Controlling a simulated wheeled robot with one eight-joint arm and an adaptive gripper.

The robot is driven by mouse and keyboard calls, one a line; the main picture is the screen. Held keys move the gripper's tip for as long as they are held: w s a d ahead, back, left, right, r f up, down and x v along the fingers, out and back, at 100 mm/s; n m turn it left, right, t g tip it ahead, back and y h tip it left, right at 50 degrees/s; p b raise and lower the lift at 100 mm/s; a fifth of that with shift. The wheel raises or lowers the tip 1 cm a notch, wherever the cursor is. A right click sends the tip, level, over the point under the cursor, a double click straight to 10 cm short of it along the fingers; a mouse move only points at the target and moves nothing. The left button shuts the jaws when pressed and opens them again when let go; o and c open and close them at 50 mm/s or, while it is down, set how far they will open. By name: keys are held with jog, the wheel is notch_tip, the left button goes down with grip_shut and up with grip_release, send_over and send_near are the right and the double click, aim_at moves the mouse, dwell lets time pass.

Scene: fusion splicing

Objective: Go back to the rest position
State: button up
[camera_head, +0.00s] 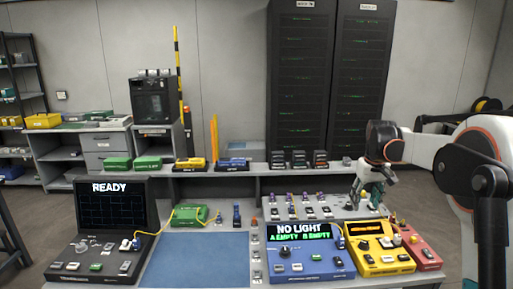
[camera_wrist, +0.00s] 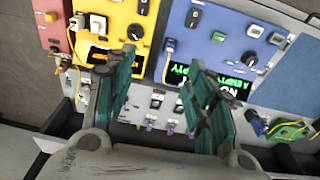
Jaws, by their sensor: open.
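My gripper (camera_head: 372,192) hangs at the right side of the bench, above the rack of small parts behind the yellow device. In the wrist view my gripper (camera_wrist: 165,85) shows two green-padded fingers spread apart with nothing between them. The blue device (camera_head: 305,262) has a screen reading "NO LIGHT, A EMPTY, B EMPTY". The yellow device (camera_head: 378,258) and the red device (camera_head: 422,252) stand to its right. Part of the rack is hidden behind my gripper in the head view.
A black case (camera_head: 120,210) reading "READY" stands at the left, with a yellow cable running to a green box (camera_head: 190,215). The blue mat (camera_head: 205,258) is bare. Green, yellow and blue boxes and several small dark units line the back shelf. Dark server racks (camera_head: 328,85) stand behind.

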jog(key=s+a+r+t, duration=0.1)
jog(key=s+a+r, duration=0.35)
jog(key=s, duration=0.45)
jog(key=s+a+r+t, duration=0.2)
jog(key=s+a+r, duration=0.3)
jog(key=s, duration=0.4)
jog(key=s+a+f+t, duration=0.1)
jog(key=s+a+f, duration=0.1)
jog(key=s, duration=0.4)
jog(key=s+a+f, duration=0.2)
jog(key=s+f, duration=0.1)
jog(key=s, duration=0.4)
jog(key=s+a+f+t, duration=0.1)
jog(key=s+a+f, duration=0.2)
jog(key=s, duration=0.4)
jog(key=shift+f+t, duration=0.3)
